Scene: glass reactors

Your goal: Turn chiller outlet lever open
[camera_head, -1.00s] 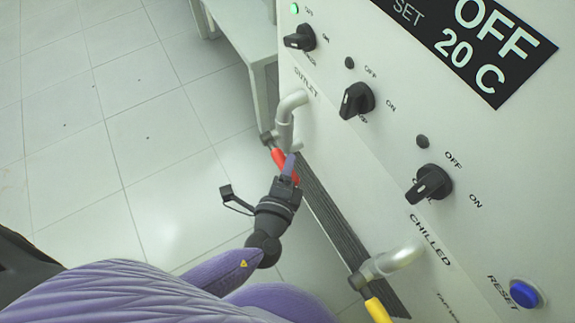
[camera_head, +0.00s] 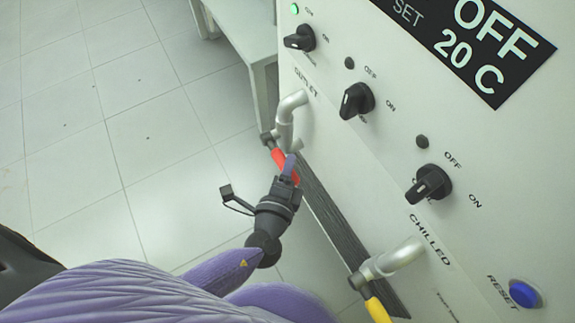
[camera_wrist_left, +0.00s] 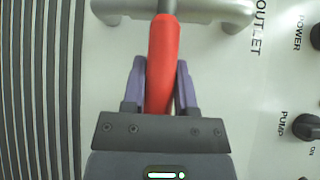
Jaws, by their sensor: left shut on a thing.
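The chiller outlet lever (camera_head: 278,157) has a red handle on a metal pipe valve under the word OUTLET on the white panel. In the left wrist view the red handle (camera_wrist_left: 162,62) runs up between the purple fingers of my left gripper (camera_wrist_left: 161,85). In the head view my left gripper (camera_head: 289,168) is at the lower end of the red handle and is shut on it. The gripper covers part of the handle. My right gripper is not in view.
A second pipe valve with a yellow lever (camera_head: 377,309) is marked CHILLED. The panel carries black knobs (camera_head: 357,99), a blue reset button (camera_head: 524,293) and a display (camera_head: 470,45) reading OFF and 20 C. A white table (camera_head: 250,30) stands behind. The tiled floor at left is clear.

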